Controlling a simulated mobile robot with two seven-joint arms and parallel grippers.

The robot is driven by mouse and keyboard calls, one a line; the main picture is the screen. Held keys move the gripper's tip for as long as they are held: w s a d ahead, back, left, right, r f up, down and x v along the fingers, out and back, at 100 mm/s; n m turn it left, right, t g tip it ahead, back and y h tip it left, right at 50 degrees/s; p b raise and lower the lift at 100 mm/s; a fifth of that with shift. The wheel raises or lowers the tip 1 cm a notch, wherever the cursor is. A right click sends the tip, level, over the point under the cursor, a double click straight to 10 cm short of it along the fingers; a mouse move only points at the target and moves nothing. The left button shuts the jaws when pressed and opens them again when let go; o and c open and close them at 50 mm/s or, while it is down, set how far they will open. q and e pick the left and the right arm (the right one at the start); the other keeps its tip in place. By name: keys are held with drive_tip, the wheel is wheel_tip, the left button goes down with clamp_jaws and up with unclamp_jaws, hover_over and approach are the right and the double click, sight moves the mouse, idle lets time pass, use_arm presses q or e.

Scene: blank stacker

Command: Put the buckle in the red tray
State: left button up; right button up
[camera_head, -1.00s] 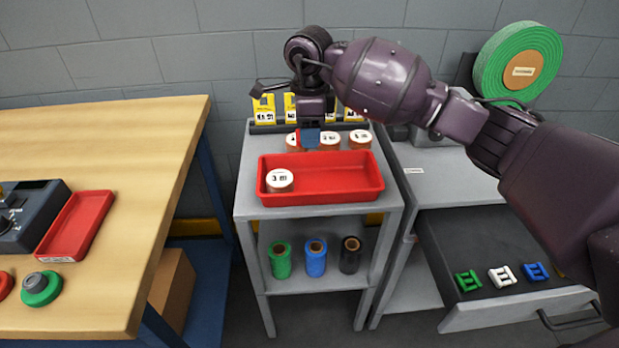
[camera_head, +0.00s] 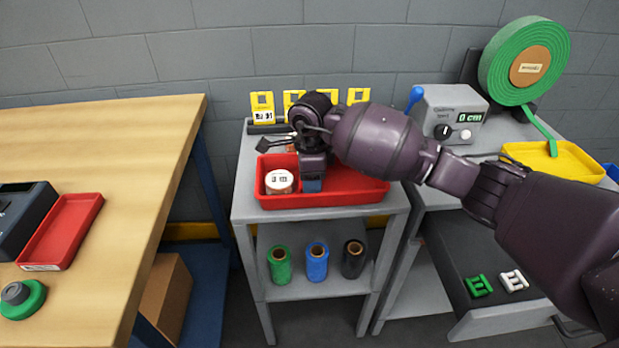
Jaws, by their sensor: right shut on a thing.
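The red tray (camera_head: 350,198) lies on top of the grey shelf cart in the middle. A white-topped roll (camera_head: 279,181) stands in its left part. My right gripper (camera_head: 313,186) points down over the middle of the tray. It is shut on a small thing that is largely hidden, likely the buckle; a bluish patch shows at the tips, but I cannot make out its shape. I cannot tell whether it touches the tray floor. A green buckle (camera_head: 478,286) and a white buckle (camera_head: 514,280) lie in the open drawer at right. My left gripper is not in view.
Yellow cards (camera_head: 262,103) stand behind the tray. Green, blue and black spools sit on the cart's lower shelf (camera_head: 330,279). Another red tray (camera_head: 62,232) lies on the wooden table at left. A yellow tray (camera_head: 553,162) sits at right. My right arm crosses above the drawer.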

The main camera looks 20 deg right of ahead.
drive_tip(key=shift+r, duration=0.15)
drive_tip(key=o, duration=0.9)
wheel_tip(320, 180, up, 12)
drive_tip(key=p, duration=0.2)
idle(0.5)
